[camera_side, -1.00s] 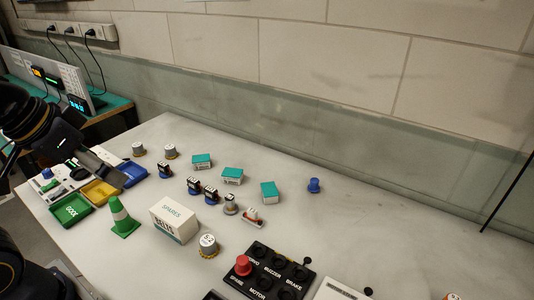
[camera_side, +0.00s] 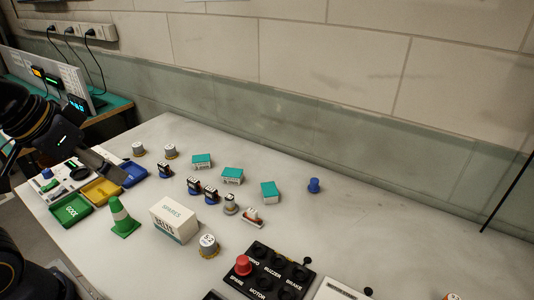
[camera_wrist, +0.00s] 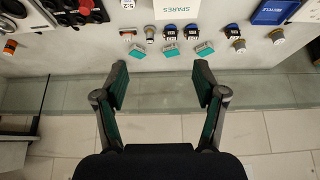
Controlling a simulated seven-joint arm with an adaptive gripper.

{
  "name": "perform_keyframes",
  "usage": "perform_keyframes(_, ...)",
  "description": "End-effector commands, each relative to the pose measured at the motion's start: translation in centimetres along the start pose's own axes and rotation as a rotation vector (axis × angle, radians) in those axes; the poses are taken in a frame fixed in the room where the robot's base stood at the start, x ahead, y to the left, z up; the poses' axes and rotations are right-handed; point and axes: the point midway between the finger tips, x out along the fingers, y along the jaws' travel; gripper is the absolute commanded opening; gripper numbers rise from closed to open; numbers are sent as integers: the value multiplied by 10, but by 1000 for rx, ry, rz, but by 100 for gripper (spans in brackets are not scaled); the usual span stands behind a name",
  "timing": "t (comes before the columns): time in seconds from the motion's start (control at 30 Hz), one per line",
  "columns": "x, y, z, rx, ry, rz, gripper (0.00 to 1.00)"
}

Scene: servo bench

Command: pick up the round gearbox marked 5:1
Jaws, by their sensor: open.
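Several round grey gearboxes are in view. One (camera_side: 208,246) stands upright beside the white spares box, with a dark mark on its white top that is too small to read surely. It shows at the top edge of the wrist view (camera_wrist: 127,4). Two more, a left one (camera_side: 138,149) and a right one (camera_side: 171,152), stand at the far left of the bench; their marks are unreadable. In the wrist view they are at upper right, (camera_wrist: 277,36) and (camera_wrist: 239,45). My gripper (camera_wrist: 161,70) is open and empty, apart from all of them.
The spares box (camera_side: 174,220), green cone (camera_side: 122,219) and yellow bin (camera_side: 103,193) stand near the front left. Blue servos (camera_side: 194,186) and teal boxes (camera_side: 232,175) are mid-bench. A black switch panel (camera_side: 268,270) is in front. The bench's right side is largely clear.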

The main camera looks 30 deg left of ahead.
Motion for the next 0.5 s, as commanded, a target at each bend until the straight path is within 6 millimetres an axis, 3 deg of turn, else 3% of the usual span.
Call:
perform_keyframes(0.2, 0, 0, 0, 6, 1, 0, 70)
perform_keyframes(0.27, -3, 0, -9, 26, 30, 0, 70)
perform_keyframes(0.37, -20, 2, -44, 59, 115, -2, 70)
perform_keyframes(0.5, -26, -11, -118, 70, 168, -39, 70)
